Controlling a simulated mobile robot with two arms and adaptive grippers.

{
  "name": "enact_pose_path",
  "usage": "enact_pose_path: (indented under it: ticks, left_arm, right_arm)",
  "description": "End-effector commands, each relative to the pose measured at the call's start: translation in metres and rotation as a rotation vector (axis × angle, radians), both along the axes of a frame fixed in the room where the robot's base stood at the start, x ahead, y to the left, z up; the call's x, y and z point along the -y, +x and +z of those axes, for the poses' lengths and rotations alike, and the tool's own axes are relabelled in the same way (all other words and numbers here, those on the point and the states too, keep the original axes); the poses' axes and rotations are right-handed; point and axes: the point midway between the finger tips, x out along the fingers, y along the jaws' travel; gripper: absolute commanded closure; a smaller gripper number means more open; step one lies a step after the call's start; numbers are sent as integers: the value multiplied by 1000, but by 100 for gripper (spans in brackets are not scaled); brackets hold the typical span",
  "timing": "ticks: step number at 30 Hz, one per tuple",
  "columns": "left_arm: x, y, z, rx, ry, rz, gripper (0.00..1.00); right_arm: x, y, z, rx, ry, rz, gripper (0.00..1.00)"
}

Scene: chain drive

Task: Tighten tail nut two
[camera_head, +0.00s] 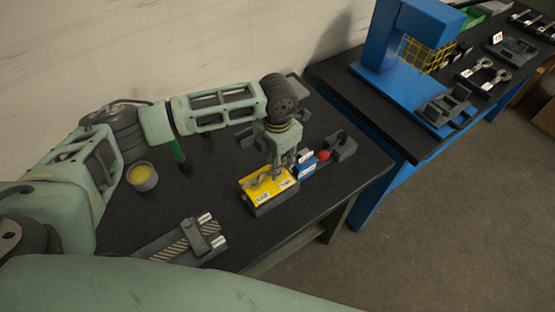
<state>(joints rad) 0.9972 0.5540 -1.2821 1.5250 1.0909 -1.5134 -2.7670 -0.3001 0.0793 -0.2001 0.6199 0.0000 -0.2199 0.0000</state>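My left gripper (282,170) points down over a yellow-topped fixture (261,197) on the black bench. Its fingertips are at or just above small grey parts (262,179) on the fixture's top; I cannot tell whether they touch. The fingers look close together, but whether they are shut on anything is too small to tell. The fixture carries white labels that I cannot read. Tail nut two cannot be made out at this size; the gripper may hide it. My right gripper is not in view.
A blue block (307,170) with a red ball (324,155) stands right of the fixture. A grey-yellow cup (142,176) and a striped grey fixture (182,243) are on the black bench (213,188). A blue press (396,40) stands on another bench.

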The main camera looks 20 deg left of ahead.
Motion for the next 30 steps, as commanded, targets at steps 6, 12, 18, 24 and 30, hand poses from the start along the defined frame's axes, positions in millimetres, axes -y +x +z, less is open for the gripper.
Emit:
enact_pose_path:
  ticks: [6,12,18,24,30]
  left_arm:
    - [0,1,16,2,0,0,73]
    - [0,1,58,3,-2,-1,73]
    - [0,1,97,4,0,0,73]
    - [0,0,117,2,0,0,73]
    - [0,0,120,0,0,1,73]
  right_arm:
    - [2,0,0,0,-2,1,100]
    - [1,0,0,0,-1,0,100]
    - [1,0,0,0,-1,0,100]
    - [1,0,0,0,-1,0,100]
    - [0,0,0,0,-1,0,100]
